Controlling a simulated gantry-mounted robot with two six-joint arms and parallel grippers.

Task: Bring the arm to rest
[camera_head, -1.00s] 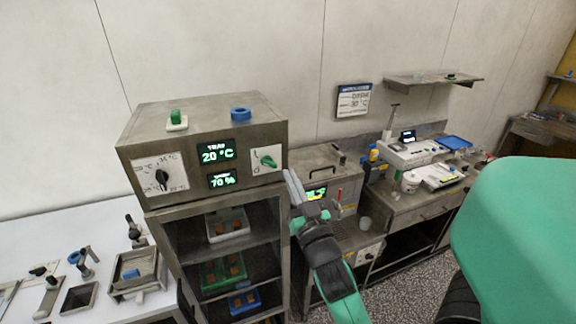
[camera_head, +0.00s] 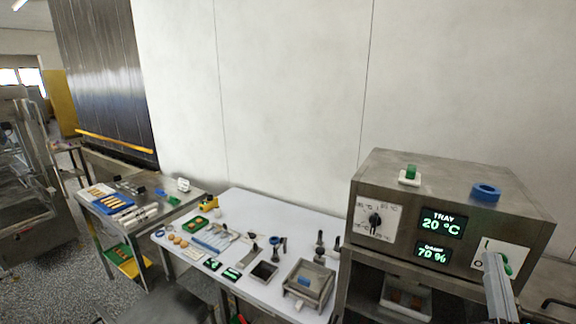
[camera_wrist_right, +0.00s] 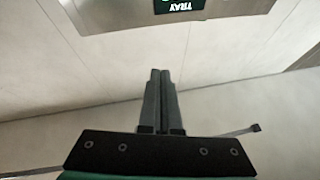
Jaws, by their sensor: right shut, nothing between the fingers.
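My right gripper (camera_head: 497,278) shows at the lower right of the head view, in front of the right side of the steel cabinet (camera_head: 450,190). In the right wrist view its two fingers (camera_wrist_right: 160,75) lie together, shut with nothing between them. The cabinet's lower front edge with the tray display (camera_wrist_right: 180,4) shows at the top of the wrist view. My left gripper is in neither view.
A white table (camera_head: 240,273) with small tools, metal frames and a green tray stands left of the cabinet. Farther left is a steel bench (camera_head: 175,211) with a blue tray. The wall behind is bare.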

